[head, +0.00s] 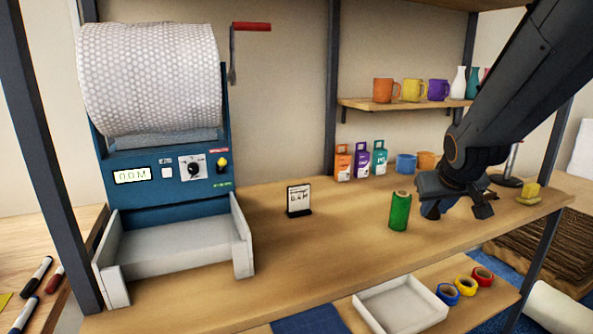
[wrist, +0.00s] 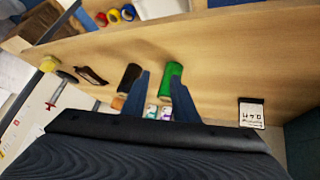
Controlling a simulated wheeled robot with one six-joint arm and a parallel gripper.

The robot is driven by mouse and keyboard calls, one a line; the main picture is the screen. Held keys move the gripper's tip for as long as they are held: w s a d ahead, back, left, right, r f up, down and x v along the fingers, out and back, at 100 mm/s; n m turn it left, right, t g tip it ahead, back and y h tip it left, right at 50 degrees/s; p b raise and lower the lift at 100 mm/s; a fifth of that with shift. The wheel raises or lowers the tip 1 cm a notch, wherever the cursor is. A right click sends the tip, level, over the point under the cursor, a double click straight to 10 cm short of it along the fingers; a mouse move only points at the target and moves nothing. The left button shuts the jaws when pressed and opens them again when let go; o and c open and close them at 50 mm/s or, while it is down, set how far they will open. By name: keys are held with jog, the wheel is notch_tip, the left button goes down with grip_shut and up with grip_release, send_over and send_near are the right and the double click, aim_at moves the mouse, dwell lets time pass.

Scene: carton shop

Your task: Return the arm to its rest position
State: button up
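My gripper (head: 456,206) is above the right part of the wooden bench (head: 330,250), at the end of my dark arm. A green roll (head: 400,211) stands upright on the bench just left of my gripper in the head view. In the wrist view the green roll (wrist: 173,72) is beside the right finger, partly covered by it. A dark brown roll (wrist: 130,74) is beside the left finger; I cannot tell whether either finger touches a roll.
A blue machine (head: 170,160) with a bubble-wrap drum and white tray fills the left. A small sign (head: 298,199) stands mid-bench. Mugs and small boxes are behind. A white tray (head: 403,306) and coloured tape rolls (head: 465,286) lie in front. A yellow item (head: 530,190) is at right.

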jog(key=s+a+f+g, duration=0.2)
jog(key=s+a+f, duration=0.2)
jog(key=s, duration=0.3)
jog(key=s+a+f+g+y, duration=0.1)
jog(key=s+a+f+g, duration=0.2)
jog(key=s+a+f, duration=0.2)
jog(key=s+a+f+g+y, duration=0.1)
jog(key=s+a+f, duration=0.3)
jog(key=s, duration=0.6)
jog(key=shift+s+a+f+g, duration=0.25)
jog(key=shift+s+g, duration=0.1)
jog(key=shift+g, duration=0.45)
jog(key=shift+d, duration=0.1)
